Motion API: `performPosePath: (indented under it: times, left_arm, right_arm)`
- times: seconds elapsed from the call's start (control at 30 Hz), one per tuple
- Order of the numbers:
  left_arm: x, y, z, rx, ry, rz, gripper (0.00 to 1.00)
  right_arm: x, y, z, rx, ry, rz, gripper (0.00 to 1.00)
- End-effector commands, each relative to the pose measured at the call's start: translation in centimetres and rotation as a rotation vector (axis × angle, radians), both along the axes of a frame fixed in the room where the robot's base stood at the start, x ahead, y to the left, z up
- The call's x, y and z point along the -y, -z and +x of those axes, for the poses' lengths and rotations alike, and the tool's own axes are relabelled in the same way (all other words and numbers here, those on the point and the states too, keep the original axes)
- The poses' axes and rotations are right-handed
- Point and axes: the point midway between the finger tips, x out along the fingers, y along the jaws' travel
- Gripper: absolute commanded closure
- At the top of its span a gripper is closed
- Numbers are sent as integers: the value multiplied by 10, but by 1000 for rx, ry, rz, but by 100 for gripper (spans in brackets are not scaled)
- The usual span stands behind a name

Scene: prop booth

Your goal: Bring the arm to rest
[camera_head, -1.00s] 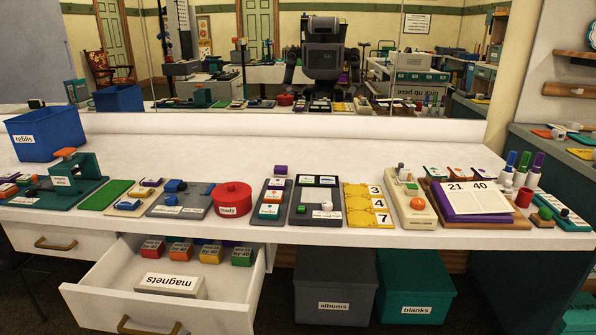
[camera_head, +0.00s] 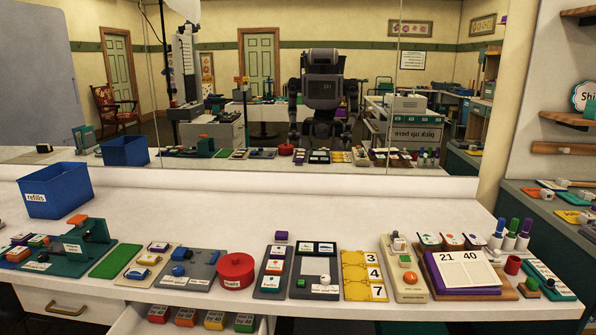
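Neither of my grippers shows directly in the head view. My reflection (camera_head: 323,100) stands in the mirror behind the counter, with the arms down at its sides. The reflected grippers are too small to read. Nothing of my arms reaches over the counter (camera_head: 330,205).
The counter holds a blue refills bin (camera_head: 56,190), a red round tin (camera_head: 236,271), a yellow number board (camera_head: 364,275), a beige device (camera_head: 404,268) and a 21 40 card stand (camera_head: 465,272). Below, an open drawer (camera_head: 130,322) with several coloured blocks juts out.

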Motion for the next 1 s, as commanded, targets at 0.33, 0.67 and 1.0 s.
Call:
performPosePath:
  times: [0.33, 0.67, 1.0]
  left_arm:
    - [-1, -4, -1, 1, 0, 3, 6]
    - [-1, -4, 0, 0, -1, 2, 6]
    - [-1, -4, 0, 0, -1, 2, 6]
  right_arm:
    - [1, 2, -5, -16, -2, -6, 57]
    - [0, 1, -5, -14, -3, -6, 57]
    - [0, 0, -5, -14, -7, -7, 57]
